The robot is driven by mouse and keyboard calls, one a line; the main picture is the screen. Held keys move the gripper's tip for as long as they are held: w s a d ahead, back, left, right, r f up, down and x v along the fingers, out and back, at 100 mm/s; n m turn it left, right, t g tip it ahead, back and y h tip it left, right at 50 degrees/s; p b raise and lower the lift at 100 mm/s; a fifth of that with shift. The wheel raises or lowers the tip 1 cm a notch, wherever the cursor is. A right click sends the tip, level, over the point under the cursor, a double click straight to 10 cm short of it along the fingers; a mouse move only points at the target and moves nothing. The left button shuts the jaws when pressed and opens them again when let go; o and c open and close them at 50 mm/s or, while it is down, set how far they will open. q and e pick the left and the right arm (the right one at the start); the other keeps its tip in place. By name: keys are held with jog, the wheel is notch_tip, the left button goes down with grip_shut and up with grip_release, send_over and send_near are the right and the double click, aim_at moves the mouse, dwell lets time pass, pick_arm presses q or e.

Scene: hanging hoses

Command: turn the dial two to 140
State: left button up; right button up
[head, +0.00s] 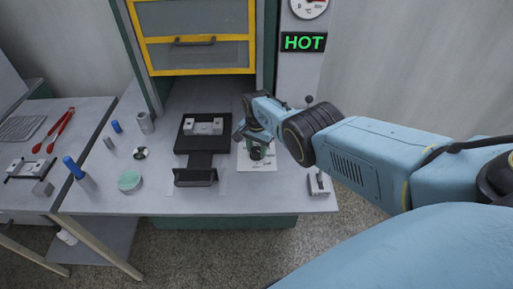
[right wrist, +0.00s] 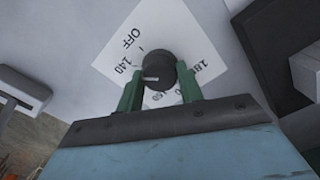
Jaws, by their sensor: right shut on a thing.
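The dial (right wrist: 160,63) is a dark round knob on a white plate (head: 265,164) printed with OFF, 140, 160 and 180. In the right wrist view, a short white mark shows on the knob's lower left side; I cannot tell exactly which number it points to. My right gripper (head: 254,141) reaches down over the plate. Its green fingers (right wrist: 159,86) are shut on the dial, one on each side. In the head view the gripper partly covers the dial and plate. My left gripper is not in view.
A black fixture (head: 196,160) with a grey block (head: 204,127) stands left of the plate. A small white switch box (head: 318,184) is at the bench's right edge. A lit green HOT sign (head: 304,42) and a gauge (head: 307,6) are behind. A yellow-framed cabinet (head: 200,55) stands at the back.

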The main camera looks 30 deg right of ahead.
aim_at(257, 150)
jog(key=shift+w+r, duration=0.1)
jog(key=o, duration=1)
notch_tip(257, 150, up, 7)
jog(key=p, duration=0.5)
jog(key=shift+p, duration=0.4)
notch_tip(257, 150, up, 6)
jog(key=p, duration=0.2)
jog(key=shift+r, duration=0.15)
